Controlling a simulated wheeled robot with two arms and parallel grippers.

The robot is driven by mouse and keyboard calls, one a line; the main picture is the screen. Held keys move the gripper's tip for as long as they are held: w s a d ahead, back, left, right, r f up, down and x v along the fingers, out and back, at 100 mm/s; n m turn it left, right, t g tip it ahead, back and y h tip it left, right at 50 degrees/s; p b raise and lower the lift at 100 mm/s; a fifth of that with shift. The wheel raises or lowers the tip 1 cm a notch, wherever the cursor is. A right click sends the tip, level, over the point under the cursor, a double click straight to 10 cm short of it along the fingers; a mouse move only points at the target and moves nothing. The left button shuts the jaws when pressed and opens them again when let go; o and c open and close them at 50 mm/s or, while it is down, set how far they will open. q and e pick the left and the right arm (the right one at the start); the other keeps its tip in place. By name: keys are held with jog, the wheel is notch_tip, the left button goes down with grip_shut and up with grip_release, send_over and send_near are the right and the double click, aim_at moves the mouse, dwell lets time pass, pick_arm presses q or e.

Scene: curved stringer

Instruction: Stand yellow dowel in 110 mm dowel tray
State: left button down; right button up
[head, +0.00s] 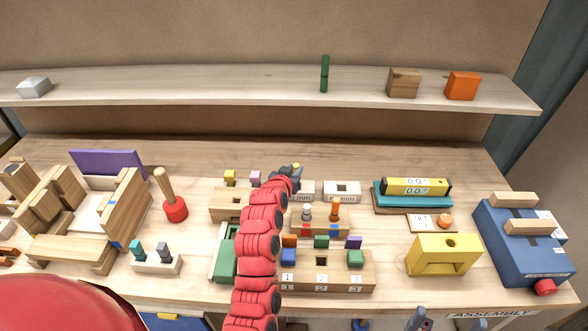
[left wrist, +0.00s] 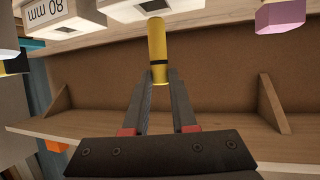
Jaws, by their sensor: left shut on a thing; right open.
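My left gripper (head: 295,170) is shut on the yellow dowel (left wrist: 157,50) above the back of the bench. The dowel is a yellow cylinder with a dark band near the fingertips (left wrist: 160,80). In the left wrist view its free end overlaps a pale tray block (left wrist: 180,6); I cannot tell whether they touch. In the head view, pale trays stand behind the middle, one with a square hole (head: 342,191) and one partly hidden by my arm (head: 304,191). The 110 mm label is not readable. My right gripper (head: 419,320) appears at the bottom edge, open.
A numbered block (head: 330,283) and coloured pegs stand close right of my left arm. A yellow block (head: 443,255), a blue box (head: 525,245) and a teal-based gauge (head: 413,195) stand right. A wooden fixture (head: 85,220) fills the left. A shelf (head: 220,90) runs behind.

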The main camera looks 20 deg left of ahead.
pick_arm(q)
jog(key=shift+b, duration=0.85)
dwell(1.7)
jog(key=shift+f+b, duration=1.6)
jog(key=shift+f, duration=0.85)
jog(key=c, duration=0.6)
grip_release()
jog(key=shift+c, duration=0.2)
jog(key=shift+s+r, duration=0.1)
jog(key=shift+s, duration=0.35)
jog(key=p+v, duration=0.6)
jog(key=v, duration=1)
jog(key=shift+s+r, duration=0.2)
jog(key=shift+r, duration=0.05)
